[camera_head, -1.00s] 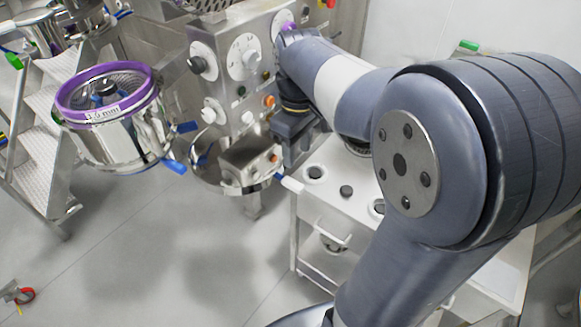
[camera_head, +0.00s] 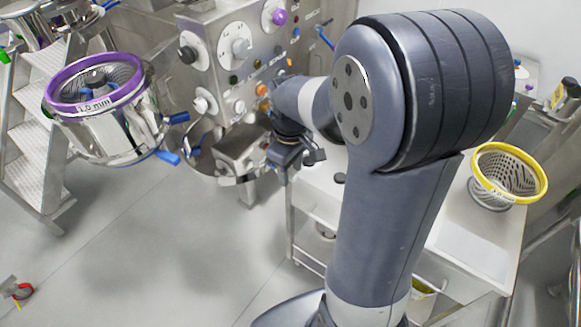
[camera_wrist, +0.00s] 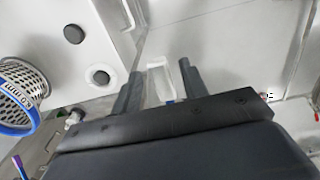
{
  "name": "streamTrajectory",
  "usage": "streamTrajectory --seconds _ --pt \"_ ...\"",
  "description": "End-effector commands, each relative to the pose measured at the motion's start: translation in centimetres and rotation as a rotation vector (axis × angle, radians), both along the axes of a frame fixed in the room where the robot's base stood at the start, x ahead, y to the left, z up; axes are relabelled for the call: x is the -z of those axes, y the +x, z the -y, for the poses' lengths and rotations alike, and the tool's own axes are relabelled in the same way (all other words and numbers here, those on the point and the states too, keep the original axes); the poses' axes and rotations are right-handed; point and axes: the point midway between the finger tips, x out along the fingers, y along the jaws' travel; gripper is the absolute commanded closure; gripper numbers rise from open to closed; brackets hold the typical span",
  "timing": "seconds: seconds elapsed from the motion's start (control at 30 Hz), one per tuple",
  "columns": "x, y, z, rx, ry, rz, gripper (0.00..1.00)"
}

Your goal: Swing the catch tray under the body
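The body (camera_head: 120,135) is a steel drum with a purple-rimmed screen, held out left of the machine in the head view. The catch tray appears to be the round steel dish (camera_head: 199,163) low under the machine's front, to the right of the body and not beneath it. My gripper (camera_head: 290,172) hangs at the dish's right side, and its wrist hides part of that area. In the wrist view my gripper (camera_wrist: 160,84) has its fingers apart. A white loop shows between them, with a small blue bit near the palm; I cannot tell whether either belongs to the tray.
The machine's control panel (camera_head: 240,60) stands behind the wrist. A white cart (camera_head: 470,250) is at the right, with a yellow-rimmed basket (camera_head: 505,180). A blue-rimmed basket (camera_wrist: 22,90) shows in the wrist view.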

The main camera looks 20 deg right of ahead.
Motion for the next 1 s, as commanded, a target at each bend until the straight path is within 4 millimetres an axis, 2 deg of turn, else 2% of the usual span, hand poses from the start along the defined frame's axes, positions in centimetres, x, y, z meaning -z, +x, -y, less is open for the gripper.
streamTrajectory --seconds 0.07,0.5,0.87,1.0 --pt "-0.02 0.0 0.0 0.0 0.0 0.0 0.65" --pt "-0.04 0.01 -0.01 0.0 0.0 0.0 1.0" --pt "-0.06 -0.01 -0.1 0.001 0.0 0.0 1.0" --pt "-0.06 -0.2 -0.85 0.012 0.0 0.0 1.0"
